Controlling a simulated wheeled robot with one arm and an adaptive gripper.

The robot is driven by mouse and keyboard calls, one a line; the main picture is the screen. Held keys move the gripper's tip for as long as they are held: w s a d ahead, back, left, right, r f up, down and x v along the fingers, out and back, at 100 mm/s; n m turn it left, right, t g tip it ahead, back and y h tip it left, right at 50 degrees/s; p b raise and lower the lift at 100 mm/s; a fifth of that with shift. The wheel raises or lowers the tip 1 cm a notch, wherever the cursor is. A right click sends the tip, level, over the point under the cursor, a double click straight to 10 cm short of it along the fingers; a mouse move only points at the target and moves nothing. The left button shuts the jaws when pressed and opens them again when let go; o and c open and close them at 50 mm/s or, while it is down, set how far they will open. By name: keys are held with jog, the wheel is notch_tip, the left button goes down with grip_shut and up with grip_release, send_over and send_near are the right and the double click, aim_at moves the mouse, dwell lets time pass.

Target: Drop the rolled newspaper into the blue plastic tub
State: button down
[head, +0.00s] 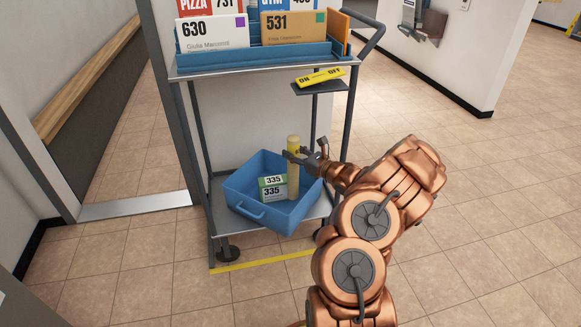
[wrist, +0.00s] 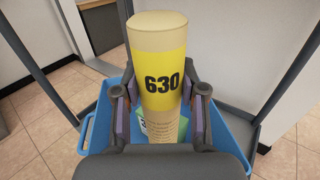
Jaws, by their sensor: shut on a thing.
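The rolled newspaper (head: 293,180) is a tan upright roll with a yellow band. In the wrist view the newspaper (wrist: 160,75) shows the number 630 on that band. My gripper (head: 293,156) is shut on it near its upper part, and my gripper's fingers (wrist: 160,108) sit on both sides of it. The blue plastic tub (head: 244,187) stands on the cart's lower shelf. The roll's lower part is over or inside the tub, in front of its far wall. I cannot tell whether its lower end touches the tub floor. The tub's rim also shows in the wrist view (wrist: 85,130).
Small cartons marked 335 (head: 272,188) are in the tub. The cart's upper blue tray (head: 262,55) holds mail marked 630 and 531. Grey cart posts (head: 198,150) flank the tub.

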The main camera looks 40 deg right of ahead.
aim_at(297, 167)
jog(key=shift+a+f+b, duration=0.1)
jog(key=shift+f+b, duration=0.5)
jog(key=shift+f, duration=1.5)
jog(key=shift+f, duration=0.35)
jog(key=shift+f+b, duration=0.3)
jog(key=shift+b, duration=0.15)
jog(key=c, duration=0.7)
grip_release()
jog(key=shift+o, duration=0.2)
jog(key=shift+r, duration=0.15)
